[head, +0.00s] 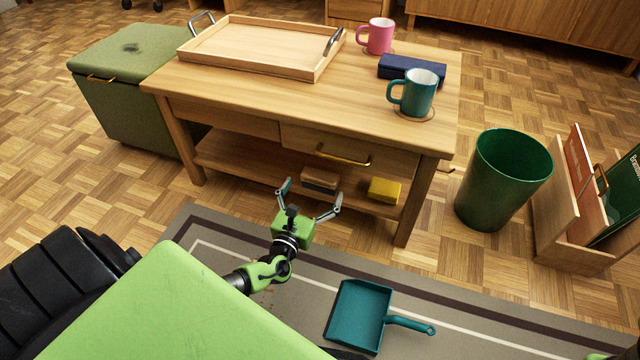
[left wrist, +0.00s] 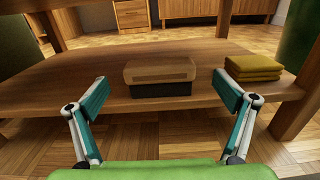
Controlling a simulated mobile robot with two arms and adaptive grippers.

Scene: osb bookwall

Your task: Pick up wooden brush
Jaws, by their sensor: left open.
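The wooden brush (head: 320,179) lies on the lower shelf of the wooden table, near its front edge. In the left wrist view the brush (left wrist: 160,76) has a brown wooden top over a dark lower part and sits centred ahead of my fingers. My left gripper (head: 312,199) is open and empty in front of the shelf. In the left wrist view my left gripper (left wrist: 160,90) has its fingers spread to either side of the brush, apart from it. My right gripper is not in view.
Folded yellow cloths (head: 384,190) lie right of the brush on the lower shelf (head: 240,160). The tabletop and drawer (head: 325,150) are above. A teal dustpan (head: 358,315) lies on the striped rug (head: 300,300). A green bin (head: 503,180) stands right of the table.

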